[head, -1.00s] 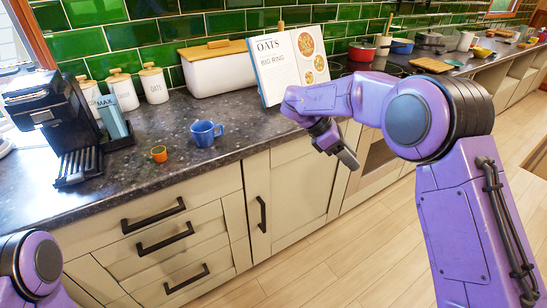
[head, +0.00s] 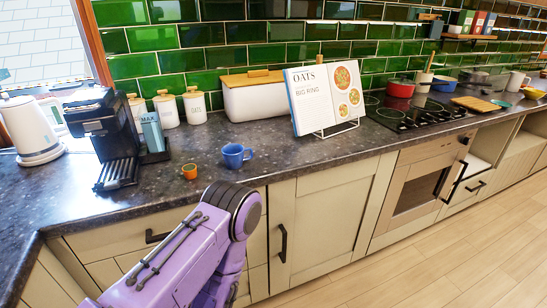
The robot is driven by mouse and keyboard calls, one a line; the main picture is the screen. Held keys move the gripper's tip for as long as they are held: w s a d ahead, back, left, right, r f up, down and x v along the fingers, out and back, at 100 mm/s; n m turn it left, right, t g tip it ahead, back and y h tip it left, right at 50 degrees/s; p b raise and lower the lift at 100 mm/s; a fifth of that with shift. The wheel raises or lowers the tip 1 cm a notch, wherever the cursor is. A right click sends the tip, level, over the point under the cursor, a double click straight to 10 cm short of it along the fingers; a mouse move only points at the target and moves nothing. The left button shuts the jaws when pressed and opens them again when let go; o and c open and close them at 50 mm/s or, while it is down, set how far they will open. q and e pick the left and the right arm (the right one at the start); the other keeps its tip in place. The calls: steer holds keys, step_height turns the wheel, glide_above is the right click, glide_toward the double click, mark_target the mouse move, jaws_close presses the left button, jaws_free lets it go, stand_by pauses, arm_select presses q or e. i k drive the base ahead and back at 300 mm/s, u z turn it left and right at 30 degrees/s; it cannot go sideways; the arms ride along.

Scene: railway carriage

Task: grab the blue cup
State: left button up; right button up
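The blue cup (head: 234,156) stands upright on the dark speckled countertop (head: 300,152), its handle pointing right. A small orange cup (head: 189,171) stands just to its left and nearer the front edge. One of my purple arms reaches up from the bottom of the head view, its elbow just in front of and below the blue cup. Neither gripper is in view, and nothing touches the blue cup.
A black coffee machine (head: 108,135) and a white kettle (head: 31,130) stand to the left. White canisters (head: 166,110), a white bread bin (head: 256,98) and an open cookbook (head: 327,95) line the back. The hob (head: 410,112) lies right. Counter right of the blue cup is clear.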

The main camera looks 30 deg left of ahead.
mark_target(238, 156)
steer(key=i, duration=0.9)
steer(key=u, duration=2.8)
